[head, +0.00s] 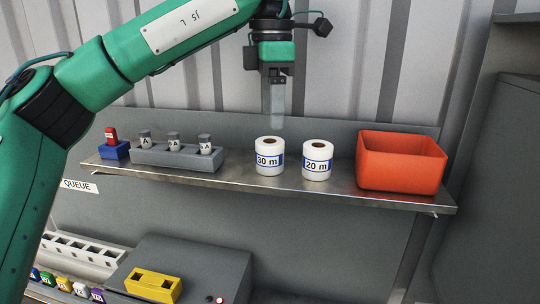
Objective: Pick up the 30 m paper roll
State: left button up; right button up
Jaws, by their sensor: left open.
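The 30 m paper roll (269,156) stands upright on the metal shelf (240,180). It is white with a blue-edged label reading "30 m". A similar roll marked "20 m" (317,160) stands just to its right, with a narrow gap between them. My left gripper (277,118) points down above the 30 m roll, apart from it. It is open and empty, and its fingers look lined up one behind the other. My right gripper is not in view.
An orange bin (400,162) stands at the shelf's right. A grey rack (178,156) with several capped vials and a blue block (115,149) with a red piece are on the left. Below are a grey box (200,268), a yellow block (153,285) and a white slotted rack (83,250).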

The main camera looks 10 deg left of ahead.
aim_at(272, 144)
pick_arm(q)
jog(key=f, duration=0.1)
jog(key=f+p, duration=0.1)
jog(key=shift+s+d+f, duration=0.1)
jog(key=shift+s+f, duration=0.15)
jog(key=shift+f, duration=0.1)
notch_tip(272, 144, down, 4)
jog(key=shift+s+f+p, duration=0.1)
jog(key=shift+f+p, duration=0.05)
jog(key=shift+p, duration=0.95)
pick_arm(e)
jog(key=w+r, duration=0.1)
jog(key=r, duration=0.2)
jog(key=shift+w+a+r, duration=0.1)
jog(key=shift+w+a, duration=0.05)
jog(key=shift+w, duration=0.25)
pick_arm(q)
jog(key=c, duration=1.1)
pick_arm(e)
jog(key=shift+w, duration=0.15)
